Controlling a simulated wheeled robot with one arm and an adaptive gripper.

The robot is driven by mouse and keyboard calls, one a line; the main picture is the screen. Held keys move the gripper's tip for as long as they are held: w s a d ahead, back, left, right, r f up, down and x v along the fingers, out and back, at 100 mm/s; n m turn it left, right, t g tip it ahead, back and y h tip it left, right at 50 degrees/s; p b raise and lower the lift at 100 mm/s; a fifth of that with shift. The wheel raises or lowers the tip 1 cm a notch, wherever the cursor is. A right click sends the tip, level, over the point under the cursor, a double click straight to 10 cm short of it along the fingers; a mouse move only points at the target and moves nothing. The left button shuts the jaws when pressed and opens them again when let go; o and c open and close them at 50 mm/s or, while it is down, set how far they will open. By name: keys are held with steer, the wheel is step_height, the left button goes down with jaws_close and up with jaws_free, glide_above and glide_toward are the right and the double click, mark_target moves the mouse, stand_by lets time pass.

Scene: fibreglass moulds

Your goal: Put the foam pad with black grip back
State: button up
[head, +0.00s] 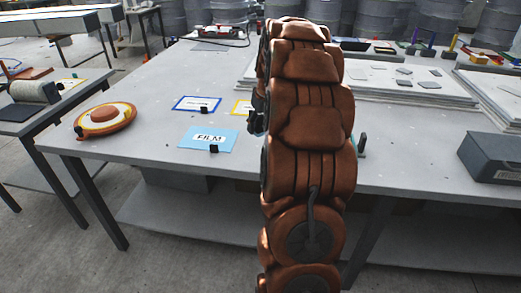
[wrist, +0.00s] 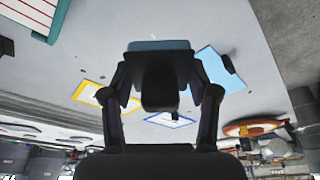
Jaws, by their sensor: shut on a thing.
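My gripper (wrist: 160,100) is shut on the black grip (wrist: 160,90) of the foam pad. The pad's blue edge (wrist: 158,45) shows beyond the grip in the wrist view. The pad looks held above the grey table (head: 190,80), though the gap is hard to judge. In the head view my arm hides the pad and most of the gripper. A yellow-bordered card (head: 242,107), a blue-bordered card (head: 197,103) and a light blue card marked FILM (head: 208,139) lie on the table left of my arm.
An orange and white disc (head: 105,119) lies near the table's left corner. Flat white stacked panels (head: 400,82) fill the back right. A dark grey box (head: 495,157) stands at the right. A teal-edged item with red lines (wrist: 38,15) shows in the wrist view.

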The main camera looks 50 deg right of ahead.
mark_target(258, 151)
step_height(258, 151, down, 8)
steer(key=shift+f+p, duration=0.2)
steer(key=shift+p, duration=0.25)
steer(key=shift+f, duration=0.2)
steer(key=o, duration=1)
steer(key=shift+r, duration=0.15)
